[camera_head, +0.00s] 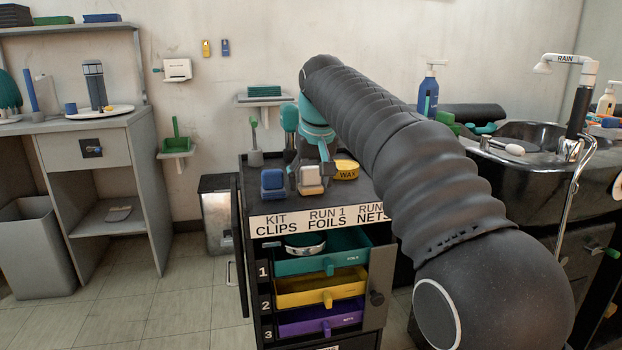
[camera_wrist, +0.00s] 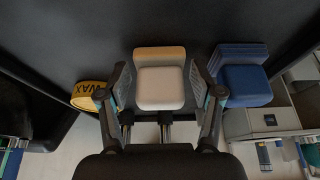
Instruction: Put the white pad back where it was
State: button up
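The white pad (camera_wrist: 160,88) has a tan back part and sits on the dark top of the cart in the wrist view. It also shows in the head view as a pale pad (camera_head: 311,180) at the cart's front edge. My gripper (camera_wrist: 161,80) has one finger on each side of the pad, with narrow gaps seeming to show between fingers and pad. In the head view my gripper (camera_head: 313,165) is low over the cart top, right behind the pad, and its fingertips are partly hidden.
A blue pad (camera_head: 272,183) sits just left of the white pad, close to one finger. A yellow WAX tin (camera_head: 345,170) stands to the right. Below, teal (camera_head: 340,262), yellow (camera_head: 300,297) and purple (camera_head: 300,327) drawers stick out. A grey cup with a brush (camera_head: 256,157) stands behind.

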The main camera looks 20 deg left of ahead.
jog(key=shift+r, duration=0.1)
jog(key=p+v, duration=0.2)
jog(key=v, duration=1)
jog(key=shift+w+r, duration=0.1)
jog(key=s+d+f+m+h, duration=0.1)
jog(key=s+d+f+m, duration=0.2)
jog(key=d, duration=0.7)
jog(key=s+d+f, duration=0.2)
jog(key=s+d, duration=0.2)
jog(key=d, duration=0.6)
jog(key=s+d+f+m, duration=0.1)
jog(key=s+d+f, duration=0.6)
jog(key=s+f, duration=0.2)
jog(key=s+d+f+m+t+h, duration=0.1)
jog(key=s+d+f+m, duration=0.1)
jog(key=s+d+f, duration=0.5)
jog(key=s+f, duration=0.3)
jog(key=f, duration=0.3)
jog(key=shift+f+t, duration=0.2)
jog(key=shift+t, duration=0.1)
